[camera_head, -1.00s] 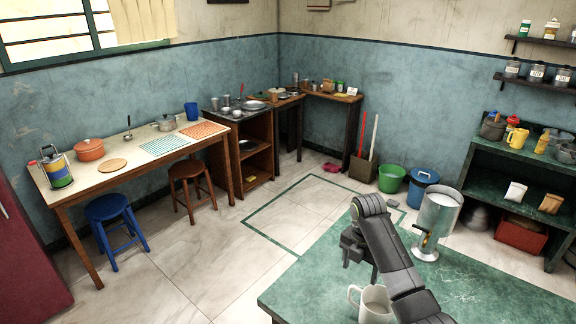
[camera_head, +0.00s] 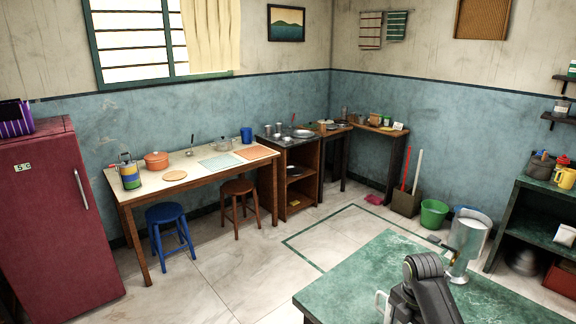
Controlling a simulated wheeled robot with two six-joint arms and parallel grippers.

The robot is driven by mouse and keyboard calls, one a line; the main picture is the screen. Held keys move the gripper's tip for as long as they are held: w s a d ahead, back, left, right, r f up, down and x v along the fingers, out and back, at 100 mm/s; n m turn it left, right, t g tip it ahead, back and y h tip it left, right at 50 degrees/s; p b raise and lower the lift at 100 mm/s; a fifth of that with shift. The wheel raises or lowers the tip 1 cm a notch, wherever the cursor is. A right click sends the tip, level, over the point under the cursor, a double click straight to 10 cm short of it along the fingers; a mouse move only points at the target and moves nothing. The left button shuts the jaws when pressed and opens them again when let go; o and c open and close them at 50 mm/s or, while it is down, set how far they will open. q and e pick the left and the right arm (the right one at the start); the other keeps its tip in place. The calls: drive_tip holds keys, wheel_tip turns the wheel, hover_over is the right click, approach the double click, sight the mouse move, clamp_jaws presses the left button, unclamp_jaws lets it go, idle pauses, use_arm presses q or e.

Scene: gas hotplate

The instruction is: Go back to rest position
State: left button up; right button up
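One of my dark grey arms (camera_head: 432,290) rises from the bottom edge at right, over the green table (camera_head: 355,283); I take it for my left arm. Its bent joint is uppermost, and a dark block sits at its left side. The gripper's fingers cannot be made out, so its opening is unclear. A white mug (camera_head: 382,305) shows only in part to the left of this arm, partly hidden by it. A tall metal cylinder (camera_head: 470,236) stands upright on the table behind the arm. My other arm is out of view.
A wooden table (camera_head: 187,184) with pots and mats stands along the left wall, with a blue stool (camera_head: 170,216) and a brown stool (camera_head: 238,187) before it. A red fridge (camera_head: 58,215) is at left. The tiled floor (camera_head: 250,265) between is open.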

drive_tip(key=s+f+m+t, duration=0.1)
drive_tip(key=s+f+m, duration=0.35)
drive_tip(key=s, duration=0.35)
drive_tip(key=s+f+m+t, duration=0.1)
drive_tip(key=s+f+m, duration=0.3)
drive_tip(key=s+m, duration=0.25)
drive_tip(key=s+d+r+m+t+h, duration=0.1)
drive_tip(key=s+r+m, duration=0.2)
drive_tip(key=s+m, duration=0.5)
drive_tip(key=s+r+m+t, duration=0.1)
drive_tip(key=s+r+m, duration=0.3)
drive_tip(key=s, duration=0.6)
wheel_tip(320, 180, down, 29)
drive_tip(key=d+m+g+b, duration=0.1)
drive_tip(key=d+b, duration=0.1)
use_arm(q)
wheel_tip(320, 180, down, 4)
drive_tip(key=shift+f+b, duration=0.25)
drive_tip(key=shift+b, duration=0.95)
use_arm(e)
drive_tip(key=s+a+f+g, duration=0.1)
drive_tip(key=s+f, duration=1.4)
drive_tip(key=f, duration=0.2)
drive_tip(key=shift+s+a+f+g, duration=0.15)
drive_tip(key=shift+s+a+g, duration=0.05)
drive_tip(key=shift+s+g, duration=0.15)
